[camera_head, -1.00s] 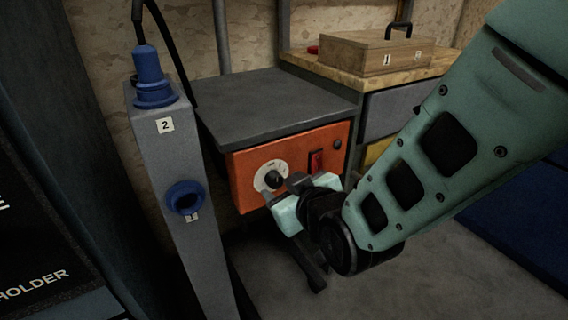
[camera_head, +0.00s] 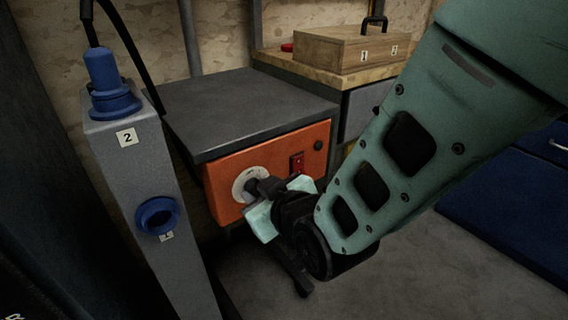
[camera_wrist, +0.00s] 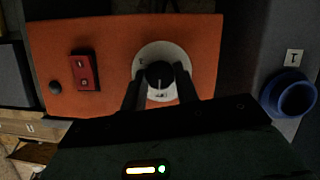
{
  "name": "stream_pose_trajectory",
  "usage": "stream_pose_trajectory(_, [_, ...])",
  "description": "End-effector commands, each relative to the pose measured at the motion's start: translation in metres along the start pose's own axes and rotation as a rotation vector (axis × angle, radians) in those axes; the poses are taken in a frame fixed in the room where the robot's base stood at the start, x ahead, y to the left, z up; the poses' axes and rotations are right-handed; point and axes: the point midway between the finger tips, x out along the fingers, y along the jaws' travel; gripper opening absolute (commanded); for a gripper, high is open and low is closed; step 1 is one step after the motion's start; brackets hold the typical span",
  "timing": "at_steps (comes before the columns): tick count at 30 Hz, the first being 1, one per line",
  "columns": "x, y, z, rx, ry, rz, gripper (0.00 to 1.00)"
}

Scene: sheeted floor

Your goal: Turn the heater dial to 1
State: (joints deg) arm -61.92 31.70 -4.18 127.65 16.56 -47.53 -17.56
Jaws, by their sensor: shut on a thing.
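The heater has an orange front panel (camera_head: 222,188) under a dark grey top. Its dial is a black knob on a white round plate (camera_head: 240,182). In the wrist view the black knob (camera_wrist: 158,74) sits between my two dark fingers, with the white plate (camera_wrist: 150,52) around it. My gripper (camera_head: 262,188) reaches the panel from the lower right and is shut on the knob. Its fingers and body hide part of the dial in the head view. Marks on the plate are too small to read surely.
A red switch (camera_head: 297,163) and a black button (camera_head: 318,145) are on the panel beside the dial. A grey post (camera_head: 150,190) with blue sockets marked 1 and 2 stands close to the left. A wooden box (camera_head: 345,50) rests on the bench behind.

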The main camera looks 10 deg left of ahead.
Motion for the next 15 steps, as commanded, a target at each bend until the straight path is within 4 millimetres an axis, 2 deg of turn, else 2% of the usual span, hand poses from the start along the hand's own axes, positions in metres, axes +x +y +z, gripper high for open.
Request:
stream_pose_trajectory(8, [0.0007,0.0021,0.0018,0.083,0.000,-0.031,0.07])
stream_pose_trajectory(15, [0.0011,0.0040,0.0027,0.247,0.000,-0.097,0.07])
